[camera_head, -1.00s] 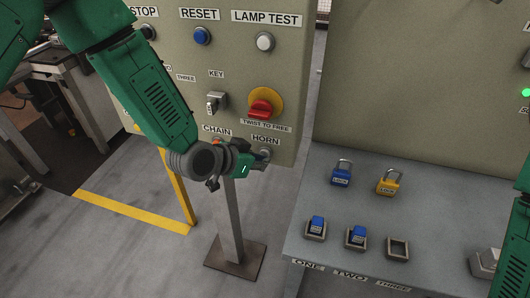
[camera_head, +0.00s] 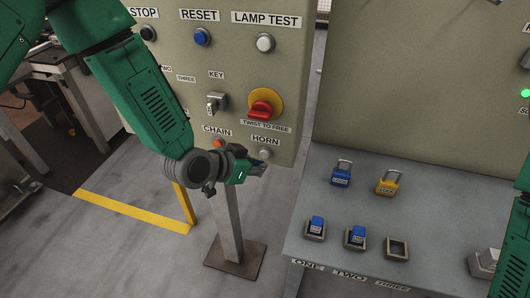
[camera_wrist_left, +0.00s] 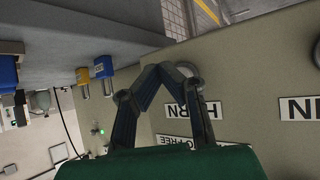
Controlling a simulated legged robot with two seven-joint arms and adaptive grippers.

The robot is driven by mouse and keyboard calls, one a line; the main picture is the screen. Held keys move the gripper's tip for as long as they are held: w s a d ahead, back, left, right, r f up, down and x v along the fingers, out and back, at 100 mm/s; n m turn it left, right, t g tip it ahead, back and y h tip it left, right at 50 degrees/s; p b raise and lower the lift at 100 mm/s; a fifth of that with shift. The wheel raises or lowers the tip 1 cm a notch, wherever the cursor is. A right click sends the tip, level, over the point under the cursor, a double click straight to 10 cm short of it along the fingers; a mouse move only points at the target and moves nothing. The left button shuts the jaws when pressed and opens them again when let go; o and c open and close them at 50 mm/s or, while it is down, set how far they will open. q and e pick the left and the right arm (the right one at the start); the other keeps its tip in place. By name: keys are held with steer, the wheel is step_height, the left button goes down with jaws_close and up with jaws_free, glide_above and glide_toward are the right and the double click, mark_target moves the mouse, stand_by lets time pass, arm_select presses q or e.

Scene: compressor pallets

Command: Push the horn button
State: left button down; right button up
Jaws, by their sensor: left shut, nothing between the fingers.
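The horn button (camera_head: 264,154) is a small, round, pale grey button under the HORN label (camera_head: 265,141), low on the panel's right side. In the left wrist view, the round rim of the button (camera_wrist_left: 190,69) shows just behind and right of the fingertips. My left gripper (camera_head: 259,168) is shut and empty, with its tips just below the button in the head view. In the left wrist view, the gripper (camera_wrist_left: 162,72) has its tips together. I cannot tell whether they touch the button or panel. My right gripper is out of view.
An orange button (camera_head: 218,143) sits under the CHAIN label, left of the horn button. A red twist knob (camera_head: 261,109) and a key switch (camera_head: 215,102) are above. A grey table (camera_head: 330,215) with blue (camera_head: 341,174) and yellow (camera_head: 388,184) padlocks stands at right.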

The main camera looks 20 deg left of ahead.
arm_select(q)
steer(key=shift+s, duration=0.1)
steer(key=s, duration=0.5)
steer(key=shift+s+a, duration=0.1)
steer(key=shift+s, duration=0.3)
stand_by(0.6)
steer(key=s+a+f+n+g+y+b, duration=0.3)
steer(key=s+a+f, duration=0.4)
steer(key=s+f, duration=0.3)
steer(key=s+a+f+n+g+y+b, duration=0.2)
steer(key=s+a+f+g, duration=0.3)
steer(key=s+f, duration=0.6)
steer(key=s+a+b, duration=0.1)
steer(key=s, duration=0.3)
steer(key=shift+a+f+n+y, duration=0.3)
steer(key=shift+a+n+y, duration=0.05)
steer(key=shift+n+y, duration=0.05)
